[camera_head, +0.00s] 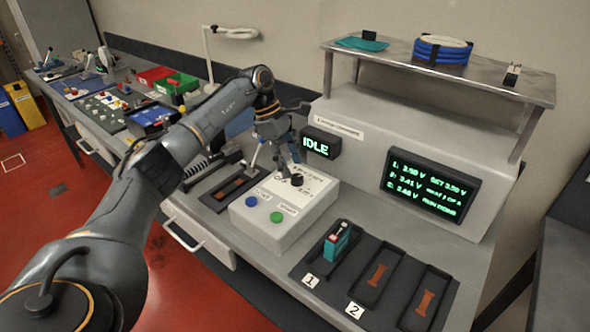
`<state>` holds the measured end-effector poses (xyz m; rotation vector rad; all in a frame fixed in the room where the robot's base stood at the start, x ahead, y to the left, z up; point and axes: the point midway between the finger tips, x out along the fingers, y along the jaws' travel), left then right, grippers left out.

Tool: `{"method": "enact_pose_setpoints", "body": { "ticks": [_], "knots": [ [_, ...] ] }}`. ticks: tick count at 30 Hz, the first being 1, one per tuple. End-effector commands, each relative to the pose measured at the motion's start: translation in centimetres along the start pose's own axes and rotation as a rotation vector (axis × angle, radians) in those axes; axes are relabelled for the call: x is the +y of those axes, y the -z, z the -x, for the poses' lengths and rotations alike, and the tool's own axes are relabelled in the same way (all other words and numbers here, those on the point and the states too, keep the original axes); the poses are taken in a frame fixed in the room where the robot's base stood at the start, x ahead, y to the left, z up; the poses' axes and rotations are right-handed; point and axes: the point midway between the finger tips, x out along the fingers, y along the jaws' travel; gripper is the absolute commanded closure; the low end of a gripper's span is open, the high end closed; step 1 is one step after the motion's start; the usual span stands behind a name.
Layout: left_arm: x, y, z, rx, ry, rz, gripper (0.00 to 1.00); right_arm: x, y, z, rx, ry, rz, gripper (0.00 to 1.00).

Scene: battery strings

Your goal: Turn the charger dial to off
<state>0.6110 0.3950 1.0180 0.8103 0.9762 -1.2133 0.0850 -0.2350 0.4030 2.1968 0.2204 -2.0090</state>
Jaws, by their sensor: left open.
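The charger box (290,234) is a pale, slanted block on the bench with a blue button and a green button on its front. A small black dial (297,180) sits on its upper face, with fine print around it too small to read. My left gripper (290,168) is open and points down right at the dial. Its fingers partly cover the dial, and I cannot tell whether they touch it. A small display (317,146) behind the box reads IDLE. My right gripper is not in view.
A console with a green-text screen (432,187) rises behind. A metal shelf (490,85) overhangs it. A side bench (100,110) at the left is cluttered.

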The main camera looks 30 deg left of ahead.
Motion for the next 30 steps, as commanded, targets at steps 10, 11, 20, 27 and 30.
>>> {"method": "enact_pose_setpoints", "body": {
  "ticks": [10, 11, 20, 27, 30],
  "knots": [
    [0.0, -0.1, -3.4, -0.001, -0.001, -0.001, 0.47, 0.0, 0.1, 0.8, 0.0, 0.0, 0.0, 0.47],
    [0.0, -0.1, -3.5, -0.001, -0.001, -0.001, 0.47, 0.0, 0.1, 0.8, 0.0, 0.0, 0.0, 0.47],
    [0.0, 0.0, -3.5, -0.001, -0.002, 0.0, 0.59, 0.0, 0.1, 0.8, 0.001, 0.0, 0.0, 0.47],
    [0.0, 0.0, -3.5, -0.001, -0.002, 0.0, 1.0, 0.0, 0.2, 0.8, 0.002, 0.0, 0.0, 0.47],
    [0.0, 0.0, -3.5, -0.001, -0.003, 0.002, 1.0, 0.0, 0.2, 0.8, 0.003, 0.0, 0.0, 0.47]
  ]
}}
